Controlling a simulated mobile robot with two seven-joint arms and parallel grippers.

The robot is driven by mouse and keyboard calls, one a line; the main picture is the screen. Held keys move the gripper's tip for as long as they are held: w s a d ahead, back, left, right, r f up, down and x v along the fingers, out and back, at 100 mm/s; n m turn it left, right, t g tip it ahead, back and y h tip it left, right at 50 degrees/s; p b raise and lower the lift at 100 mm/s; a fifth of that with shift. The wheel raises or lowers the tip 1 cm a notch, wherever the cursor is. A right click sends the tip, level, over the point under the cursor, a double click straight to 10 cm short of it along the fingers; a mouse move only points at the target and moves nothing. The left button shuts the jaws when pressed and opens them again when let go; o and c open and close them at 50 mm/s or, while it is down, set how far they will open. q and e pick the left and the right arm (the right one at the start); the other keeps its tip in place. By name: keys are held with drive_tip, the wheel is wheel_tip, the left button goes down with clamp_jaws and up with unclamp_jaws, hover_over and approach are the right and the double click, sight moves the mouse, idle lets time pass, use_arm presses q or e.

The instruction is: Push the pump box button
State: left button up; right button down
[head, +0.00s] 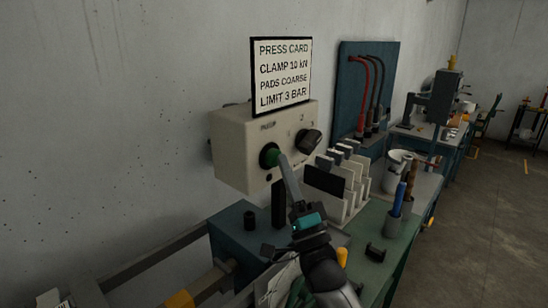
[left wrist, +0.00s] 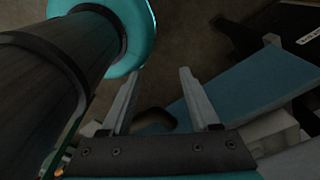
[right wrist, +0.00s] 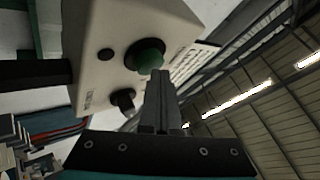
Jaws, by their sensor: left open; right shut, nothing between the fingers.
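The pump box (head: 235,150) is a cream box on the wall, with a green button (head: 270,156) and a black knob (head: 309,140) on its front. My right gripper (head: 283,160) is shut and empty, its fingertips at the right edge of the green button. In the right wrist view the button (right wrist: 147,57) shows just beyond the closed fingertips (right wrist: 158,78); whether they touch cannot be told. My left gripper (left wrist: 157,85) is open and empty in the left wrist view and is not seen in the head view.
A sign card (head: 282,75) stands above the box. Below and right are a rack of upright plates (head: 345,175), a cup with pens (head: 396,222) and a white container (head: 396,170) on the benches. A blue panel with red and black hoses (head: 350,75) stands behind.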

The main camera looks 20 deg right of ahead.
drive_tip(key=shift+w+a, duration=0.1)
drive_tip(key=shift+w, duration=0.05)
idle(0.3)
drive_tip(key=shift+s+d+p, duration=0.2)
drive_tip(key=shift+s, duration=0.3)
drive_tip(key=shift+s+d+p, duration=0.2)
drive_tip(key=shift+s, duration=0.3)
drive_tip(key=shift+s+d+p, duration=0.3)
drive_tip(key=shift+s+d, duration=0.1)
drive_tip(key=shift+s, duration=0.5)
drive_tip(key=shift+s+d+p, duration=0.35)
drive_tip(key=shift+s, duration=0.6)
drive_tip(key=shift+s+d+p, duration=0.3)
drive_tip(key=shift+s+d, duration=0.1)
drive_tip(key=shift+s, duration=0.5)
